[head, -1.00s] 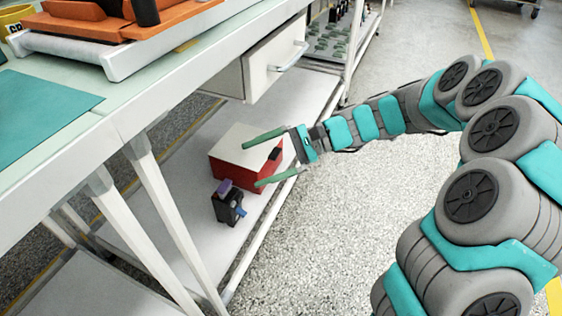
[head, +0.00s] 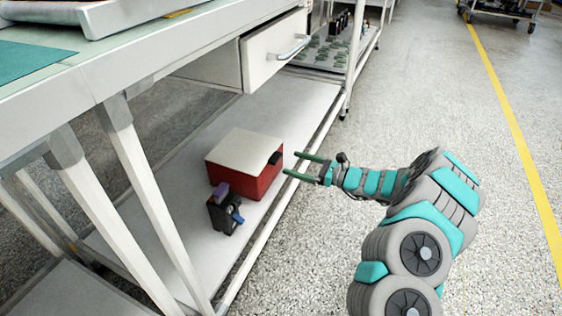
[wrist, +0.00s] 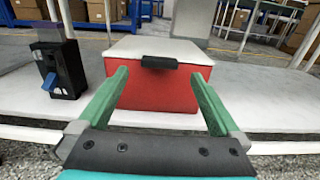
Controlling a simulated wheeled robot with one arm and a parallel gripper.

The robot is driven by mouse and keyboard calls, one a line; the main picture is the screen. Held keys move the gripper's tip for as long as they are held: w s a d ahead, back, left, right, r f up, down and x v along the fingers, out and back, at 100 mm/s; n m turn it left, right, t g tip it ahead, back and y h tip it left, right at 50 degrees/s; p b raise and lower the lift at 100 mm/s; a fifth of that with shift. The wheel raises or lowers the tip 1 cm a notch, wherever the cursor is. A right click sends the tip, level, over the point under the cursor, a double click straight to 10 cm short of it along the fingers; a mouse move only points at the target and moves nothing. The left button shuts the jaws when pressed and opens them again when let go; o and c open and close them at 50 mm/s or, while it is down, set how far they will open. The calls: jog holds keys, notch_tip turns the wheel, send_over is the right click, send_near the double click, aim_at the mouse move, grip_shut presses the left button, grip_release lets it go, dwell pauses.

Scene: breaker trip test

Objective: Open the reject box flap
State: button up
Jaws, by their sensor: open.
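The reject box is a red box (head: 265,184) with a white flap (head: 240,145) on top, standing on the lower shelf under the bench. The flap lies shut. A dark handle (head: 275,158) sits at its front edge; it also shows in the wrist view (wrist: 159,62), centred between the fingers and beyond them. My gripper (head: 300,164) is open and empty, in front of the box on the aisle side. In the wrist view its green fingers (wrist: 160,95) point at the red front, apart from the handle.
A black device (head: 224,211) with a blue lever stands beside the box, at the left in the wrist view (wrist: 58,70). A drawer (head: 275,50) hangs above the shelf. The shelf's front rail (head: 262,238) and bench legs (head: 150,190) frame the space. The aisle floor (head: 420,90) is clear.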

aim_at(279, 159)
jog(key=x, duration=0.5)
jog(key=shift+w+a+b, duration=0.1)
jog(key=shift+a+b, duration=0.25)
jog(key=shift+c, duration=0.2)
grip_shut()
dwell(0.5)
